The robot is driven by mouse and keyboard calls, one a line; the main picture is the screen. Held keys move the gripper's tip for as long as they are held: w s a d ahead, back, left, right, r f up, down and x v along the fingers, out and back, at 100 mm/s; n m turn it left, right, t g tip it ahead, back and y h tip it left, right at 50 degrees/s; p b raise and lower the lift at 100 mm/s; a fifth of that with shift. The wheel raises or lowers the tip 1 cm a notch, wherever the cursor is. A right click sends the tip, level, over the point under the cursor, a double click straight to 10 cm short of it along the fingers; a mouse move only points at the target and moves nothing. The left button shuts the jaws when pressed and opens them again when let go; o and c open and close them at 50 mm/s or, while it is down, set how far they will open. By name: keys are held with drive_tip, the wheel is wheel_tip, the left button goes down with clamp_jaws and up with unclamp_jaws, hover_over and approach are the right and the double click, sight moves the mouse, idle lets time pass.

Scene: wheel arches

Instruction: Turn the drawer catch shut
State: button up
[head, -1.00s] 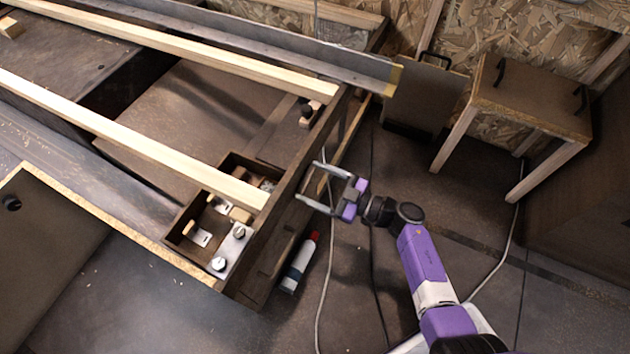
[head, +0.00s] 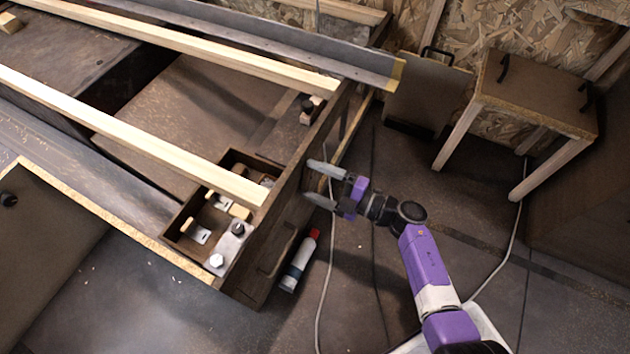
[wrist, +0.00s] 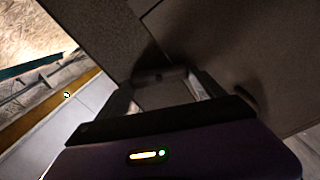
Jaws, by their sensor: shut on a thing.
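The drawer front (head: 270,262) is the dark wooden face at the end of the bench, with a bar handle on it. My gripper (head: 307,179) is at the upper right end of this face, its two pale fingers pointing left at the wood. In the wrist view my gripper (wrist: 160,85) has its fingers on either side of a small dark piece, which I take to be the catch (wrist: 158,75), against a brown panel. The gripper is shut on it. In the head view the catch is too dark and small to make out, so its angle cannot be told.
An open wooden box (head: 172,235) with metal parts is at the bench corner. A stool-like table (head: 535,95) stands at the right. Cables cross the floor.

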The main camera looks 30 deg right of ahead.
drive_tip(key=shift+f+n+b, duration=0.15)
drive_tip(key=shift+n+b, duration=0.55)
drive_tip(key=shift+n, duration=1.6)
drive_tip(key=o, duration=1.4)
drive_tip(key=shift+c, duration=0.2)
drive_tip(key=p+v, duration=0.2)
drive_tip(key=v, duration=0.6)
drive_tip(key=shift+w, duration=0.1)
